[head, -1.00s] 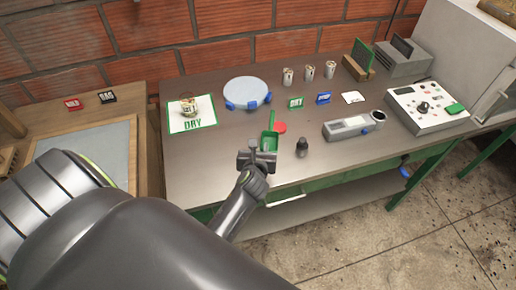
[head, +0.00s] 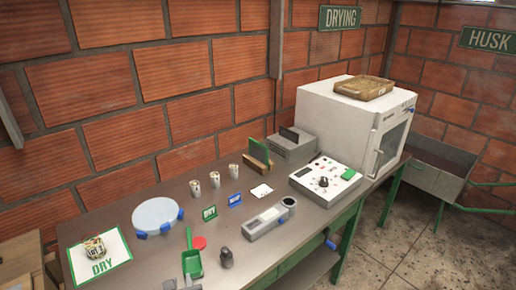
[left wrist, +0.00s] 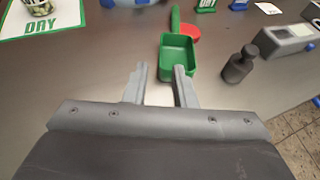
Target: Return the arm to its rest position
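My left gripper (left wrist: 163,88) is open, its two fingers apart with nothing between them. In the head view only its fingertips (head: 182,285) show at the bottom edge. It is just in front of a green scoop (head: 193,263), which lies on the bench; the scoop also shows in the left wrist view (left wrist: 178,62). I cannot tell whether they touch. Most of my left arm is out of the head view. My right gripper is in neither view.
The bench (head: 125,230) holds a dark weight (head: 226,258), a grey meter (head: 268,222), a round white plate (head: 155,214) and a DRY card (head: 112,262) with a jar (head: 95,247). A white oven (head: 345,120) stands at the back right.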

